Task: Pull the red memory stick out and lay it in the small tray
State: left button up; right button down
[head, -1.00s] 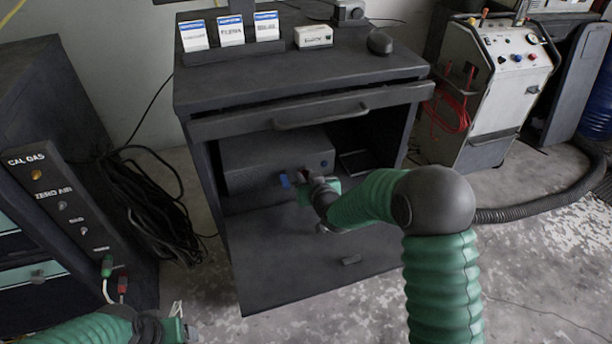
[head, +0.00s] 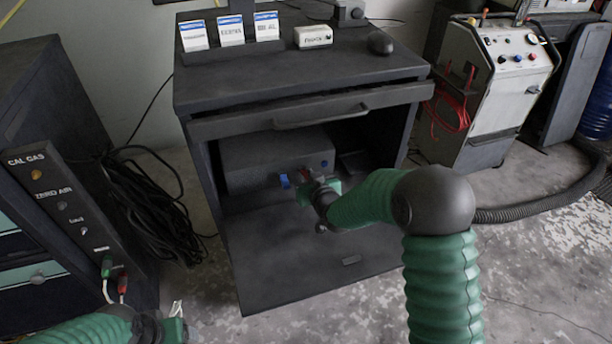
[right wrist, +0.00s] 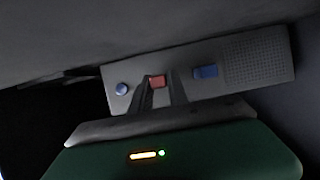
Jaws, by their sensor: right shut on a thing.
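The red memory stick (right wrist: 157,81) shows at the front face of the grey box (right wrist: 255,62) in the right wrist view, between my right gripper's two dark fingers. My right gripper (right wrist: 160,88) is shut on it. In the head view, this gripper (head: 308,181) is inside the open cabinet, at the box's front (head: 260,165). I cannot tell how deep the stick sits in its port. The small tray (head: 352,162) appears as a dark shape right of the box, partly shadowed. My left gripper (head: 177,310) is at the lower left, far from the cabinet; its jaws are unclear.
The drawer (head: 300,112) overhangs the opening. The lowered cabinet door (head: 290,265) is clear apart from its handle.

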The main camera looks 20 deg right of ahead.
jog(key=c, duration=0.6)
grip_release()
jog(key=shift+s+r+p, duration=0.25)
jog(key=shift+s+p, duration=0.1)
jog(key=p+v, duration=0.3)
jog(key=v, duration=0.5)
jog(key=shift+r, duration=0.15)
jog(key=s+g, duration=0.1)
jog(key=s, duration=0.2)
jog(key=s+g+p, duration=0.1)
jog(key=s+g, duration=0.1)
jog(key=s, duration=0.1)
jog(key=s+f+g+p, duration=0.1)
jog(key=s+g, duration=0.1)
jog(key=s, duration=0.1)
jog(key=shift+s+a, duration=0.1)
jog(key=shift+s, duration=0.3)
jog(key=s+g, duration=0.1)
jog(key=s, duration=0.3)
jog(key=s+g+p, duration=0.1)
jog(key=s+g, duration=0.1)
jog(key=s, duration=0.2)
jog(key=s+g+p, duration=0.1)
jog(key=s, duration=0.3)
jog(key=shift+s+d+r+g, duration=0.25)
jog(key=shift+s+r+g, duration=0.1)
jog(key=shift+s+g, duration=0.05)
